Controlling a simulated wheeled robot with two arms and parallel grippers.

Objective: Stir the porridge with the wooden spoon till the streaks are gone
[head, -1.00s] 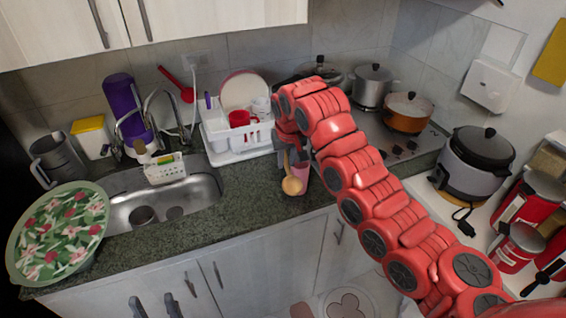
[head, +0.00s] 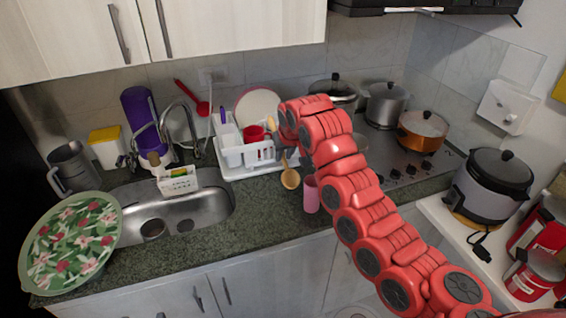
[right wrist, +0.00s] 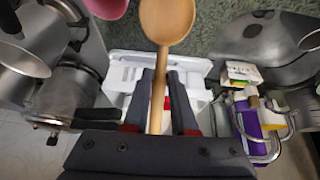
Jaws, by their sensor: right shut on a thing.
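The wooden spoon (head: 290,178) hangs bowl-down from my right gripper (head: 285,152), above the counter. In the right wrist view the spoon (right wrist: 167,22) runs between the two dark fingers of my right gripper (right wrist: 155,82), which is shut on its handle. A pink cup (head: 311,195) stands on the counter just right of the spoon, apart from it; its edge shows in the right wrist view (right wrist: 106,6). I cannot make out porridge. An orange pot (head: 422,130) and steel pots (head: 386,106) stand on the stove. My left gripper is out of view.
A white dish rack (head: 248,155) with a red mug stands behind the spoon. The sink (head: 190,215) and a floral-covered bowl (head: 72,240) are to the left. A rice cooker (head: 490,185) stands at right. The front counter between sink and cup is clear.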

